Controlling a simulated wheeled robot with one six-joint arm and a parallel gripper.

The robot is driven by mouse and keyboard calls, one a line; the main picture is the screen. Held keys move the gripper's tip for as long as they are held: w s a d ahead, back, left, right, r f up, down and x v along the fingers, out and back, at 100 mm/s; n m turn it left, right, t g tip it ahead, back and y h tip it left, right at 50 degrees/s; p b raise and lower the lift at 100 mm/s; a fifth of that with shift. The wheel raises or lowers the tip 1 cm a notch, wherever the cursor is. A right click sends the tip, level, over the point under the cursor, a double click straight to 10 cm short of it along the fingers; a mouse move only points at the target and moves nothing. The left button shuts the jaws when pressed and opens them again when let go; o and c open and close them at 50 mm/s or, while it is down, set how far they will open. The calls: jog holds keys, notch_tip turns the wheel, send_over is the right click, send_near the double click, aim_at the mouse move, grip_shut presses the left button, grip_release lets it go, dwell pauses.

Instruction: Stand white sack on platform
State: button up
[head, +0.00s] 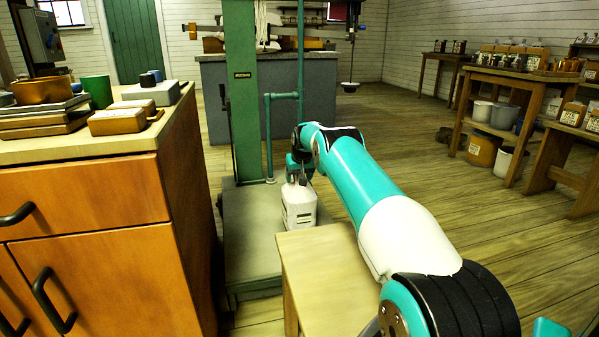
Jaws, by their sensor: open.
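The white sack (299,209) is upright at the right part of the grey-green platform (250,245) of a tall green scale. It has a small dark mark on its front. The wooden table in front adjoins its lower edge in the picture, so I cannot tell for sure that its base rests on the platform. My gripper (299,178) points down at the top of the sack, with its jaws open. The fingertips are small and dark here, and I cannot tell whether they touch the sack.
A pale wooden table (325,262) stands close in front of the platform. The scale's green column (244,100) and a thin teal pipe (268,135) rise behind the sack. An orange cabinet (90,200) with loaded top stands left. Open plank floor lies right, before shelves of jars.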

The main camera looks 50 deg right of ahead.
jog(key=p+v, duration=0.5)
jog(key=v, duration=0.7)
jog(key=s+a+r+n+y, duration=0.1)
jog(key=s+a+r+n, duration=0.15)
jog(key=a, duration=0.85)
jog(key=s+a+r+n+g+y, duration=0.1)
jog(key=s+a+r+n+y, duration=0.2)
jog(key=a, duration=0.8)
jog(key=s+a+r+n, duration=0.15)
jog(key=a+r, duration=0.35)
jog(key=a, duration=0.6)
jog(key=s+a+r+n+g+y, duration=0.1)
jog(key=s+a+r+n, duration=0.15)
jog(key=s+a, duration=0.95)
jog(key=s+a+n+g, duration=0.1)
jog(key=s+a+n, duration=0.1)
jog(key=s, duration=0.7)
jog(key=s+a+r+n+g+y, duration=0.1)
jog(key=s+a, duration=0.4)
jog(key=s, duration=0.5)
jog(key=shift+s+a+r+n+y, duration=0.25)
jog(key=shift+s+a+n+y, duration=0.1)
jog(key=shift+n, duration=0.1)
jog(key=shift+r, duration=0.1)
